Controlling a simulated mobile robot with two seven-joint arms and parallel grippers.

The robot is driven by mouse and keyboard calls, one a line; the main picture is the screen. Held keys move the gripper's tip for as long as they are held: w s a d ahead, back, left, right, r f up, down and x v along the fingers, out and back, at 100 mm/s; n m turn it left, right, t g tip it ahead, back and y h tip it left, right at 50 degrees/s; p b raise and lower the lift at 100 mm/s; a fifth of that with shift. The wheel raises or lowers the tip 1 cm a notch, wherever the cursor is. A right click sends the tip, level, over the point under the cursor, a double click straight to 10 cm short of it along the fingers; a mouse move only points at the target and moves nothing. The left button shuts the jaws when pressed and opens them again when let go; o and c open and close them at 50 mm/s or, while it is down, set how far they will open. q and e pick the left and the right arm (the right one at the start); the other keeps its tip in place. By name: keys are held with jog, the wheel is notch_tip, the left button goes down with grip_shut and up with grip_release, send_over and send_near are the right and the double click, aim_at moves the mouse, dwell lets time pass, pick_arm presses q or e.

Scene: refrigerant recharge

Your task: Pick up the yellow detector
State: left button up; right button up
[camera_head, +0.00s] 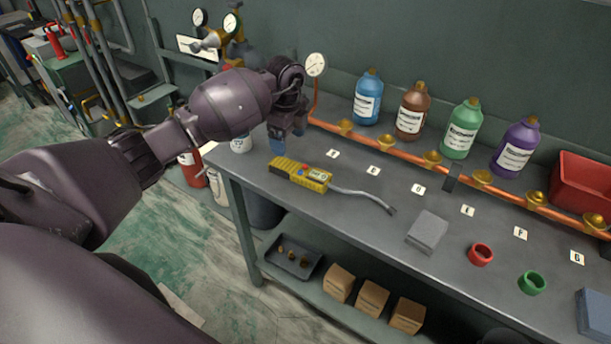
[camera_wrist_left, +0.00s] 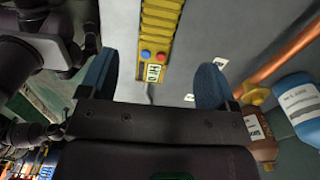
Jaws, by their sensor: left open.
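The yellow detector (camera_head: 301,174) lies on the grey workbench near its left end, in the head view. A grey flexible probe runs from it to the right. My left gripper (camera_head: 283,143) is above the bench, just behind the detector's left end, pointing down. In the left wrist view the detector (camera_wrist_left: 157,40) shows beyond and between the two blue fingertips of my left gripper (camera_wrist_left: 157,85), with its red and blue buttons and small display visible. The fingers are apart and nothing is between them. My right gripper is not in view.
A copper pipe (camera_head: 400,150) with brass valves runs along the bench's back. Blue (camera_head: 368,98), brown (camera_head: 411,111), green (camera_head: 460,129) and purple (camera_head: 516,147) bottles stand behind it. A grey block (camera_head: 427,229), red ring (camera_head: 480,254) and green ring (camera_head: 531,283) sit to the right.

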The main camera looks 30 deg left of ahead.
aim_at(289, 165)
pick_arm(q)
notch_tip(289, 165, down, 4)
jog(key=shift+r, duration=0.1)
notch_tip(289, 165, down, 5)
jog(key=shift+s+r+b, duration=0.1)
jog(key=shift+s+b, duration=0.05)
jog(key=shift+b, duration=0.2)
jog(key=shift+f, duration=0.55)
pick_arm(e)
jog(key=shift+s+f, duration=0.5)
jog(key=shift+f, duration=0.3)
pick_arm(q)
jog(key=shift+r, duration=0.1)
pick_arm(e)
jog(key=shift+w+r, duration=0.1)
pick_arm(q)
jog(key=c, duration=1)
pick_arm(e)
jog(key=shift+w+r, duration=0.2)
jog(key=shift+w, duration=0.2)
